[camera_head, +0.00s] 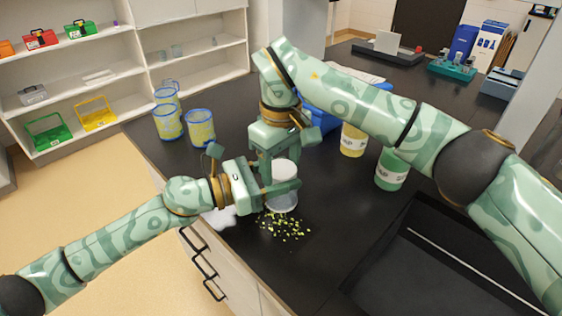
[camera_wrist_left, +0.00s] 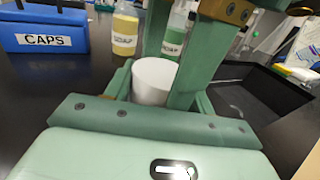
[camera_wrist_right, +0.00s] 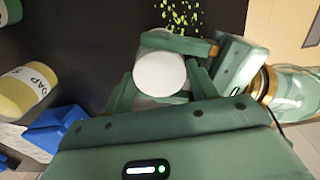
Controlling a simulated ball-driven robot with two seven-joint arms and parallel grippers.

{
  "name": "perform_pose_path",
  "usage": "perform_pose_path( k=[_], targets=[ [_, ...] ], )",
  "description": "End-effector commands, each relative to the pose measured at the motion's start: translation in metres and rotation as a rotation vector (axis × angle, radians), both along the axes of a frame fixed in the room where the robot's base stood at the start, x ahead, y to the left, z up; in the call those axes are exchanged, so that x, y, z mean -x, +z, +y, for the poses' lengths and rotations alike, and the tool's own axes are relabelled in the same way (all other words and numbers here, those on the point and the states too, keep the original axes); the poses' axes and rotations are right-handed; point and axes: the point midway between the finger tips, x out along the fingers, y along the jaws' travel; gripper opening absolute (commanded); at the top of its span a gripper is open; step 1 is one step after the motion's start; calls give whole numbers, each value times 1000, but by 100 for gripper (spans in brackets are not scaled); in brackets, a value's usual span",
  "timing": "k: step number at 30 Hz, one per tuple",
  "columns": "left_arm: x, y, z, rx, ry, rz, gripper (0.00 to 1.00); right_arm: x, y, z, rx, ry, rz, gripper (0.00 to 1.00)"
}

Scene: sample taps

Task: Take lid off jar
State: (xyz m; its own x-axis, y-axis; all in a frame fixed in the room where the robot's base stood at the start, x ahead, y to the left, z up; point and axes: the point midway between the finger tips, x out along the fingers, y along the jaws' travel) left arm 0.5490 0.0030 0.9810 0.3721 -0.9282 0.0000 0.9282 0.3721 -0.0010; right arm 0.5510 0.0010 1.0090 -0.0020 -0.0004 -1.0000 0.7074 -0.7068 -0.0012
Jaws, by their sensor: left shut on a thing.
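A clear jar (camera_head: 283,202) with a white lid (camera_head: 285,170) stands upright on the dark bench. The lid also shows in the left wrist view (camera_wrist_left: 154,80) and from above in the right wrist view (camera_wrist_right: 160,73). My left gripper (camera_head: 283,188) is shut on the jar from the side, below the lid. My right gripper (camera_wrist_right: 161,80) points down over the jar, its fingers on either side of the lid, and looks open. Its fingers partly hide the lid in the head and left wrist views.
Yellow-green bits (camera_head: 285,226) lie on the bench in front of the jar. A blue bin marked CAPS (camera_wrist_left: 45,33), a yellow soap bottle (camera_head: 353,140) and a green soap bottle (camera_head: 391,170) stand behind. Blue-rimmed beakers (camera_head: 168,122) stand left; a black sink (camera_head: 430,265) lies right.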

Motion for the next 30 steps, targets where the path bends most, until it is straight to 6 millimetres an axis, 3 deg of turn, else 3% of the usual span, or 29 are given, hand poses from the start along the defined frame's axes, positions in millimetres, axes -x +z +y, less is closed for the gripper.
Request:
perform_pose_path(
  k=[1,2,4,12,21,30],
  targets=[
    [0,0,0,0,0,0,0,0,0,0,1,-1,-1,30],
    [0,0,0,0,0,0,0,0,0,0,1,-1,-1,63],
    [0,0,0,0,0,0,0,0,0,0,1,-1,-1,80],
    [0,0,0,0,0,0,0,0,1,0,0,-1,-1,80],
    [0,0,0,0,0,0,0,-1,40,0,1,-2,-3,80],
    [0,0,0,0,0,0,0,0,45,0,0,-1,0,80]
  ],
)
